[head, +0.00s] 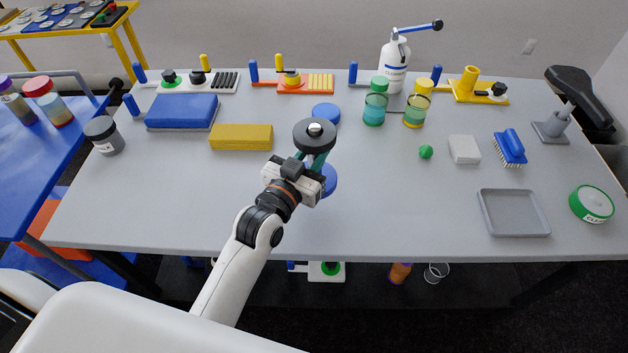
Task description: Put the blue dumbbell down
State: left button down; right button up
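My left gripper (312,158) is over the middle of the grey table (400,215). Its fingers are closed around something under a dark grey round plate with a silver centre (315,134). I take the held thing to be the dumbbell, but its handle is mostly hidden by the plate and gripper. A blue rounded end (327,181) shows below the gripper, partly covered by it. Another blue disc (326,113) shows just behind the dark plate. I cannot tell how these blue parts join the held thing, or whether it touches the table. My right gripper is out of view.
A blue block (182,111) and a yellow block (241,137) lie to the left. A small green ball (426,152), brush (510,147) and grey tray (513,212) are right. The front middle is clear.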

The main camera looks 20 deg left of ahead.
pick_arm(q)
jog(key=shift+f, duration=3)
jog(key=c, duration=1.1)
grip_release()
jog(key=shift+s+f, duration=0.1)
jog(key=shift+c, duration=0.2)
jog(key=s, duration=0.4)
jog(key=s+a+b, duration=0.1)
jog(key=s, duration=0.3)
jog(key=s+a, duration=0.1)
jog(key=s, duration=0.2)
jog(key=shift+s+a+b, duration=0.2)
jog(key=shift+s+b, duration=0.1)
jog(key=shift+s, duration=0.1)
